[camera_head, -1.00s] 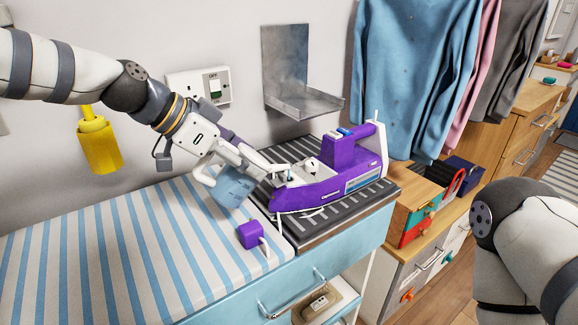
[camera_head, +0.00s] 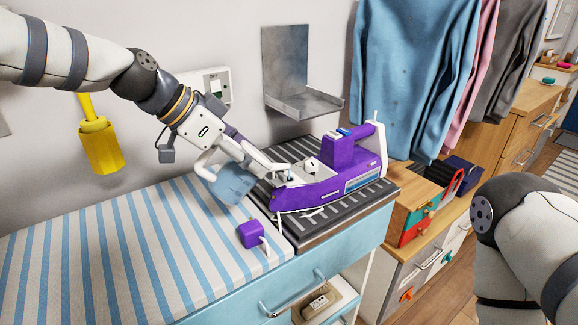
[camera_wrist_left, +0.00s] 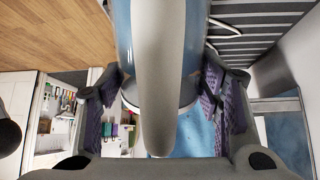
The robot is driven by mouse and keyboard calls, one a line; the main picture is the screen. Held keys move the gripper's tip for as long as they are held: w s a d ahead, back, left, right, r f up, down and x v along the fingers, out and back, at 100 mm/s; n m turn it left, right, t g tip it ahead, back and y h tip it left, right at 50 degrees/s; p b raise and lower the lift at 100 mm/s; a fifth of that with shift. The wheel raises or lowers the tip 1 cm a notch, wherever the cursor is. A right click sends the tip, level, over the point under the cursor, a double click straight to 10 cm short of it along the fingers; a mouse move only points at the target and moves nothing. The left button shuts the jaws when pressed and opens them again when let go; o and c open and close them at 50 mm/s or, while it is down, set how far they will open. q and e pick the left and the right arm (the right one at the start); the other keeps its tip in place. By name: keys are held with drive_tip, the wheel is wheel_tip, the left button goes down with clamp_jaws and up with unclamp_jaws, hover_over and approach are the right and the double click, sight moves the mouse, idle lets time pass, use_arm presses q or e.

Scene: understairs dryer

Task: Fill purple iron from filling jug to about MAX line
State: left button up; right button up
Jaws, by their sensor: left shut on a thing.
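The purple iron (camera_head: 318,190) lies on a dark ribbed mat (camera_head: 352,203), nose to the left, with a pale window panel on its near side. My left gripper (camera_head: 250,160) is shut on the filling jug, a translucent blue jug (camera_head: 232,185) with a white handle. It holds the jug tilted just left of the iron's nose. The left wrist view shows the pale handle (camera_wrist_left: 160,75) between the purple finger pads. The iron's filling opening, the MAX line and the water level cannot be made out. Only part of my right arm shows, at the right edge.
A small purple block (camera_head: 250,234) with a white piece is at the striped board's front edge. A metal shelf (camera_head: 305,102) is above the iron; clothes (camera_head: 410,80) hang at right. The striped board (camera_head: 100,250) is mostly clear.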

use_arm(q)
drive_tip(key=shift+r, duration=0.1)
drive_tip(key=shift+w+d+r+y, duration=0.1)
drive_tip(key=shift+y, duration=0.2)
drive_tip(key=shift+w+d+r+g+y, duration=0.1)
drive_tip(key=shift+d+r+g+y, duration=0.1)
drive_tip(key=shift+r+g+y, duration=0.15)
use_arm(e)
drive_tip(key=shift+w+r, duration=0.25)
drive_tip(key=shift+w, duration=0.05)
idle(3.1)
idle(0.4)
use_arm(q)
drive_tip(key=shift+a+f+h+p, duration=0.2)
drive_tip(key=shift+f+h+p, duration=0.1)
drive_tip(key=shift+h+p, duration=0.15)
drive_tip(key=shift+s+a+f+t+h, duration=0.15)
drive_tip(key=shift+s+f+t+h, duration=0.05)
drive_tip(key=shift+f+t+h, duration=0.3)
drive_tip(key=shift+s+a+f+t+h, duration=0.1)
drive_tip(key=shift+a+f+t+h, duration=0.15)
drive_tip(key=shift+f+h, duration=0.4)
drive_tip(key=shift+a+f+h+b, duration=0.1)
drive_tip(key=shift+f+h+b, duration=0.25)
drive_tip(key=shift+f+b, duration=0.15)
drive_tip(key=shift+s+r+t, duration=0.1)
drive_tip(key=shift+t, duration=0.3)
use_arm(e)
drive_tip(key=shift+s+f, duration=0.4)
drive_tip(key=shift+s, duration=0.05)
